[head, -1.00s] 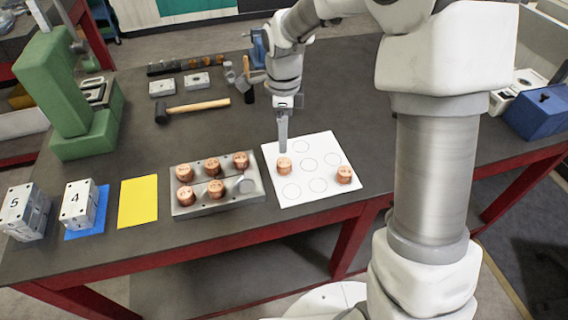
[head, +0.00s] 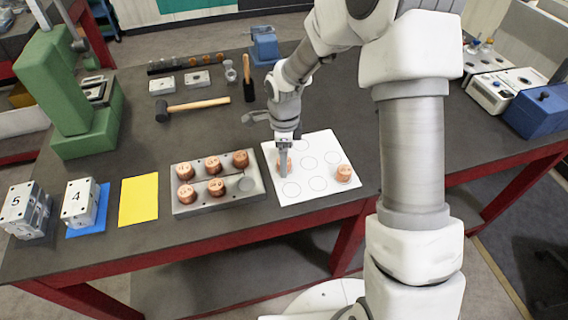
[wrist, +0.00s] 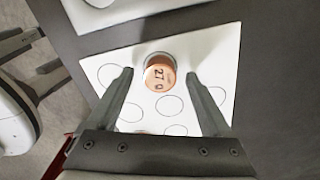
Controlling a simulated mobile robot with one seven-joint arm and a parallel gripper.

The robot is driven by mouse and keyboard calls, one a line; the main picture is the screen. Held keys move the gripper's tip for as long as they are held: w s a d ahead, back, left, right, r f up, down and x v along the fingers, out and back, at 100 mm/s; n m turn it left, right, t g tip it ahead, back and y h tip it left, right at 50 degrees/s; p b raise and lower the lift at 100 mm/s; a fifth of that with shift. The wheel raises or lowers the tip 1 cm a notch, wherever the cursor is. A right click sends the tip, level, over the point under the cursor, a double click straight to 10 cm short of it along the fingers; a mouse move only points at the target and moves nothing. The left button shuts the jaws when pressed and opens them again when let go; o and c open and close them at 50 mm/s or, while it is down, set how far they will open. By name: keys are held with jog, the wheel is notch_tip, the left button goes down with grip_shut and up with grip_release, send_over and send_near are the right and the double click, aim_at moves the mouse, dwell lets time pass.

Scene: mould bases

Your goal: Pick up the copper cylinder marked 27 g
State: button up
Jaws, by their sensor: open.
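The copper cylinder marked 27 (wrist: 159,75) stands upright on the white sheet with printed circles (wrist: 222,50). In the wrist view it lies between and a little beyond the two fingertips of my gripper (wrist: 157,76), which is open. In the head view my gripper (head: 284,172) is over the left part of the white sheet (head: 320,192), and its fingers partly hide this copper cylinder (head: 278,163). A second copper cylinder (head: 344,173) stands on the sheet's right side. I cannot tell whether a finger touches the marked cylinder.
A grey block (head: 217,203) left of the sheet holds several copper cylinders and one empty round spot. A yellow sheet (head: 138,201), blocks marked 4 (head: 79,203) and 5 (head: 24,210), and a hammer (head: 190,106) lie further left. Bare table lies behind the white sheet.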

grip_shut()
dwell(0.3)
jog(key=shift+r, duration=0.1)
